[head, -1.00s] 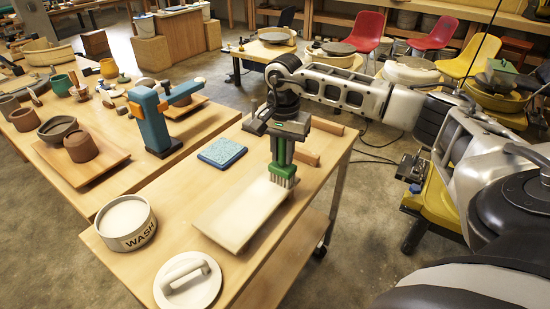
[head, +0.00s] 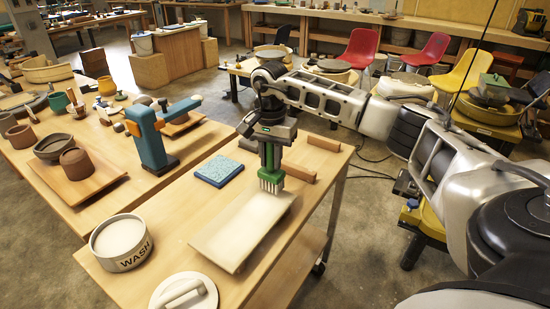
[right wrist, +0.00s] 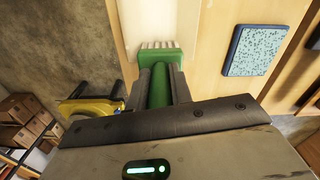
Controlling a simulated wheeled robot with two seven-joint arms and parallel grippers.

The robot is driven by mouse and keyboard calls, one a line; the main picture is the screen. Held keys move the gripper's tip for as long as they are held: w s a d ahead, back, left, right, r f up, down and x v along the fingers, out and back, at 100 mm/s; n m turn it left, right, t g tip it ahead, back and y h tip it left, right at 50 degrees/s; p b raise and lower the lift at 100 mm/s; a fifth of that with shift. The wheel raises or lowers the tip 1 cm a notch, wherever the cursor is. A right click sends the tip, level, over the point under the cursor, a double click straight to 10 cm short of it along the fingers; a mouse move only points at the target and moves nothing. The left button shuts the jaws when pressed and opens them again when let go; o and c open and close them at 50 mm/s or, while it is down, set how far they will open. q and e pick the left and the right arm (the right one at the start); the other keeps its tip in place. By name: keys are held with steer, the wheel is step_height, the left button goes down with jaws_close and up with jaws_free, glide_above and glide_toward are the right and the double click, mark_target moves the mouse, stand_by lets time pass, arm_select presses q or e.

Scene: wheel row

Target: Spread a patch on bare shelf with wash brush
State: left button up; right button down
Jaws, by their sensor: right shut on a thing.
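The wash brush (head: 271,178) has a green handle and head with pale bristles. My right gripper (head: 268,152) is shut on its handle and holds it upright, bristles down, over the far end of the pale shelf (head: 235,230). I cannot tell for sure whether the bristles touch the board. In the right wrist view the brush (right wrist: 157,75) sits between my fingers (right wrist: 160,88), its bristles over the pale shelf (right wrist: 165,20). A round tub marked WASH (head: 122,243) stands left of the shelf, full of whitish stuff. My left gripper is not in view.
A white round lid (head: 185,296) with a handle lies at the table's front. A blue speckled sponge-like block (head: 219,170) lies behind the shelf. A blue clamp-like stand (head: 150,140) rises at the left. Wooden bars (head: 290,172) lie behind the brush.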

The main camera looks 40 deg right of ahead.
steer(key=shift+f, duration=0.65)
steer(key=shift+f, duration=0.2)
steer(key=shift+s+a, duration=0.5)
steer(key=shift+a, duration=1.2)
steer(key=shift+s+a, duration=0.55)
steer(key=shift+a, duration=1.2)
steer(key=shift+s+a, duration=0.5)
steer(key=shift+a, duration=1.2)
steer(key=shift+s+a+r, duration=0.1)
steer(key=shift+s+a, duration=0.35)
steer(key=shift+a, duration=1.25)
steer(key=shift+s+a+f, duration=0.1)
steer(key=shift+s+a, duration=0.4)
steer(key=shift+a, duration=1.2)
steer(key=shift+s+a+r, duration=0.1)
steer(key=shift+s+a, duration=0.35)
steer(key=shift+a, duration=1.25)
steer(key=w, duration=0.1)
steer(key=w+r, duration=0.1)
steer(key=w, duration=0.1)
steer(key=shift+a+r, duration=0.25)
steer(key=shift+a, duration=0.1)
